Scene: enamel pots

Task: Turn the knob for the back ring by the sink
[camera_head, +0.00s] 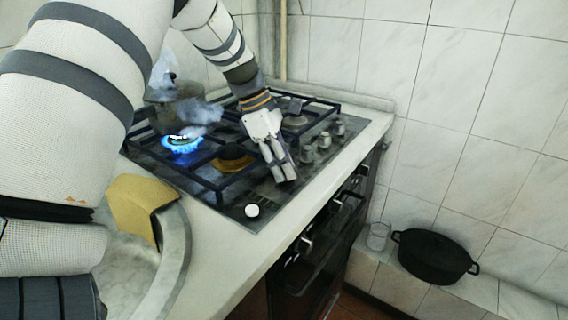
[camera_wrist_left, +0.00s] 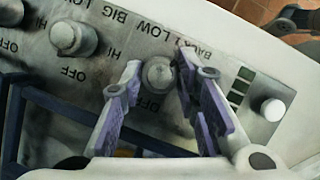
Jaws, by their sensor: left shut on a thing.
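The hob (camera_head: 190,185) has a row of knobs along its front edge. My left gripper (camera_head: 281,172) reaches down over the end of the row nearest the sink. In the wrist view, my left gripper (camera_wrist_left: 160,90) has its fingers on either side of a round grey knob (camera_wrist_left: 158,74), shut on it. Lettering beside it is partly hidden by a finger. In the head view the gripper hides this knob. A blue flame burns at the back ring by the sink (camera_head: 182,144). My right gripper is not in view.
Other knobs (camera_head: 307,154) stand right of the gripper; a white button (camera_head: 252,210) is to its left. A pot (camera_head: 178,88) stands at the back, amid steam. A yellow cloth (camera_head: 140,203) lies by the sink (camera_head: 176,250). A black pot (camera_head: 435,257) sits on the low ledge.

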